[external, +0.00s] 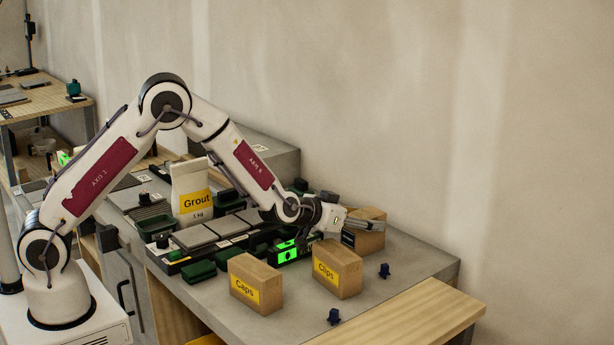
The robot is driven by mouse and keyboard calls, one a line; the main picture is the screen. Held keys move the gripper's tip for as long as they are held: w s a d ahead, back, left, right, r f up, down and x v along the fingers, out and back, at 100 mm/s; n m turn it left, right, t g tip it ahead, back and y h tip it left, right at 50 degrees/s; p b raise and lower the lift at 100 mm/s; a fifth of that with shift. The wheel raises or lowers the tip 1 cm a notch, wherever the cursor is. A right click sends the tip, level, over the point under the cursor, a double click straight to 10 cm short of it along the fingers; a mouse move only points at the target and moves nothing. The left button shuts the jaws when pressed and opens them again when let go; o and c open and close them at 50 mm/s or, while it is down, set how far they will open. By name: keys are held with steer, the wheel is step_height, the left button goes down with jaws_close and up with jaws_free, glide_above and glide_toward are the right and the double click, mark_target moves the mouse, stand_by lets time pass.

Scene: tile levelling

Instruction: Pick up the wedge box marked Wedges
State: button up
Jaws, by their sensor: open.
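A brown cardboard box (374,241) stands at the back right of the bench, near the wall. Its label is not visible, so I cannot read whether it says Wedges. My gripper (364,228) is open and points right, at the upper part of this box. It covers part of the box's near side. I cannot tell whether the fingers are around the box or only in front of it. No label reading Wedges shows anywhere in view.
Two cardboard boxes marked Caps, a left one (256,283) and a right one (337,268), stand in front of my gripper. A lit green device (292,251) is beside them. A Grout bag (191,192) stands behind grey tiles (196,237). Small blue pieces (384,270) lie at right.

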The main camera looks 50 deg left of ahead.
steer(key=shift+w+f, duration=0.1)
steer(key=shift+w, duration=0.15)
stand_by(0.3)
steer(key=c, duration=1.3)
steer(key=shift+r, duration=0.2)
steer(key=shift+r, duration=4.85)
